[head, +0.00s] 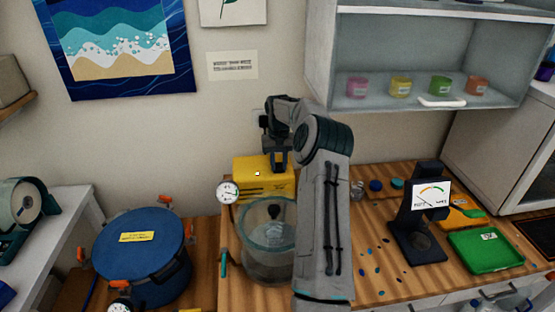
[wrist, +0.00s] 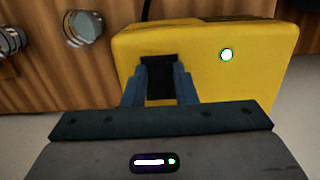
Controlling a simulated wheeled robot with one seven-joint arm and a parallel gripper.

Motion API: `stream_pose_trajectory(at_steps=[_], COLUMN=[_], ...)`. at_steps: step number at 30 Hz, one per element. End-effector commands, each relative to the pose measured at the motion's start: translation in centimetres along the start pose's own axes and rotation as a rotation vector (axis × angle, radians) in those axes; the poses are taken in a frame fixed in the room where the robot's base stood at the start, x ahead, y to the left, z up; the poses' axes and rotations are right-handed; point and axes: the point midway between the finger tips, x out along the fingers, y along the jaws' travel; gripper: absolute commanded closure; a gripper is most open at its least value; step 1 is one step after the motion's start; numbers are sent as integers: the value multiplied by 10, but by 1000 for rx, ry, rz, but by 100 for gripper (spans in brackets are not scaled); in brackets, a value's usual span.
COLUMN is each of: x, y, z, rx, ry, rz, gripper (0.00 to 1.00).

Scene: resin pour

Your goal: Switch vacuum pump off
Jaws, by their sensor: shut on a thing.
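The yellow vacuum pump (head: 245,180) stands on the wooden bench against the back wall, behind a clear round chamber (head: 262,262). My gripper (head: 279,167) reaches down onto the pump's right part. In the wrist view my gripper (wrist: 159,68) has its two blue fingers on either side of a black switch (wrist: 158,80) on the yellow housing, shut on it. The fingers partly hide the switch, and its position cannot be told.
A pressure gauge (head: 228,191) sits at the pump's left. A blue lidded pot (head: 143,262) stands at the left. A black scale (head: 418,243) and a green tray (head: 486,251) are at the right. The open cabinet (head: 425,60) hangs above right.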

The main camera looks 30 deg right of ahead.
Motion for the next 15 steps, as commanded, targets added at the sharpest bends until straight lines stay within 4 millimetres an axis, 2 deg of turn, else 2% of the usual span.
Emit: stream_pose_trajectory(at_steps=[1, 15], x=[-7, -4], y=[-1, -1], z=[-1, -6], rx=[1, -1], ry=[-20, -172], rz=[0, 2], gripper=[97, 97])
